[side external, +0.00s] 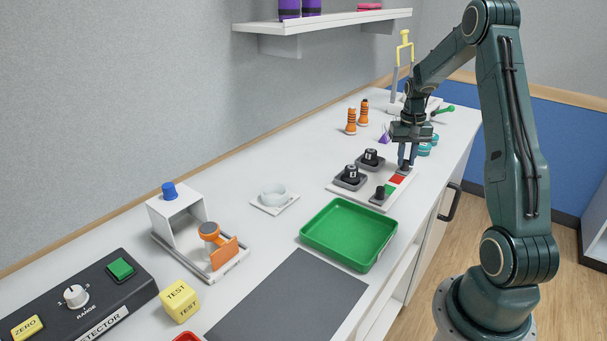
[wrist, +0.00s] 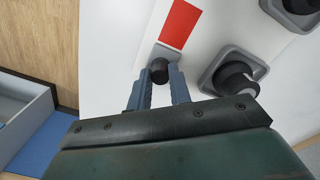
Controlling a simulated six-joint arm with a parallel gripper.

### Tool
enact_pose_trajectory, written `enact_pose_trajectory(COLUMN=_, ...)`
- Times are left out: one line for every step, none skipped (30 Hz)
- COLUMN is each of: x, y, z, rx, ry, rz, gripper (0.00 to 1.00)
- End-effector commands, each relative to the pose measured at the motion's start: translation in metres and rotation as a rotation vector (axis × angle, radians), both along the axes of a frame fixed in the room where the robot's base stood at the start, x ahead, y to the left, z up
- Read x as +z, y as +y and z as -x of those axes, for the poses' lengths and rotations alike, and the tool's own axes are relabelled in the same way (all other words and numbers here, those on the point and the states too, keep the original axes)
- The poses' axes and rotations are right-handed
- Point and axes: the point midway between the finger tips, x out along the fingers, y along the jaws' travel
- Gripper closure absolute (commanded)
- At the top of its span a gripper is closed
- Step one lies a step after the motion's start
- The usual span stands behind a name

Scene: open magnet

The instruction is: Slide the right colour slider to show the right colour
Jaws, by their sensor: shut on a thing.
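A white panel (side external: 345,193) lies on the counter with two colour windows near its right edge. One window is red (side external: 397,179), and it also shows in the wrist view (wrist: 180,24). The other is green (side external: 390,189), with a small dark slider knob (side external: 380,192) on a grey plate beside it. My gripper (side external: 404,165) is at the panel's far end, pointing down. In the wrist view its fingers (wrist: 160,82) are closed around a round black slider knob (wrist: 159,67) on a grey plate, next to the red window. The fingers hide that knob in the side view.
Two larger black knobs in grey housings, one nearer (side external: 350,176) and one farther (side external: 371,160), stand on the panel beside the windows. A green tray (side external: 348,262) is in front. Orange bottles (side external: 351,124) and teal discs (side external: 425,150) stand beyond.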

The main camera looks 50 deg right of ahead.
Motion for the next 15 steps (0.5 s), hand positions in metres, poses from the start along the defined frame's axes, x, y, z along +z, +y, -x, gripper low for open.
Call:
enact_pose_trajectory(x=0.0014, y=-0.0065, z=-0.0001, rx=-0.01, ry=-0.007, rz=0.018, gripper=0.74)
enact_pose_trajectory(x=0.0014, y=-0.0065, z=0.0, rx=-0.011, ry=-0.007, rz=0.018, gripper=0.68)
enact_pose_trajectory(x=0.0013, y=-0.0062, z=0.0, rx=-0.011, ry=-0.007, rz=0.018, gripper=0.61)
enact_pose_trajectory(x=0.0012, y=-0.0059, z=0.0, rx=-0.01, ry=-0.007, rz=0.016, gripper=0.58)
enact_pose_trajectory(x=0.0011, y=-0.0056, z=0.0, rx=-0.009, ry=-0.006, rz=0.015, gripper=0.58)
enact_pose_trajectory(x=0.001, y=-0.0052, z=0.0, rx=-0.009, ry=-0.006, rz=0.015, gripper=0.58)
enact_pose_trajectory(x=0.001, y=-0.0049, z=-0.0001, rx=-0.008, ry=-0.005, rz=0.014, gripper=0.58)
enact_pose_trajectory(x=0.0009, y=-0.0047, z=0.0, rx=-0.008, ry=-0.005, rz=0.014, gripper=0.58)
enact_pose_trajectory(x=0.0008, y=-0.0044, z=-0.0001, rx=-0.008, ry=-0.005, rz=0.012, gripper=0.58)
enact_pose_trajectory(x=0.0008, y=-0.0044, z=0.0, rx=-0.007, ry=-0.005, rz=0.012, gripper=0.58)
enact_pose_trajectory(x=0.0008, y=-0.0041, z=0.0, rx=-0.007, ry=-0.005, rz=0.012, gripper=0.58)
enact_pose_trajectory(x=0.0009, y=-0.0039, z=-0.0001, rx=-0.007, ry=-0.005, rz=0.012, gripper=0.58)
enact_pose_trajectory(x=0.0012, y=-0.0039, z=-0.0001, rx=-0.007, ry=-0.005, rz=0.012, gripper=0.58)
enact_pose_trajectory(x=0.0016, y=-0.0038, z=-0.0001, rx=-0.007, ry=-0.005, rz=0.012, gripper=0.58)
enact_pose_trajectory(x=0.0026, y=-0.0037, z=-0.0002, rx=-0.006, ry=-0.005, rz=0.012, gripper=0.58)
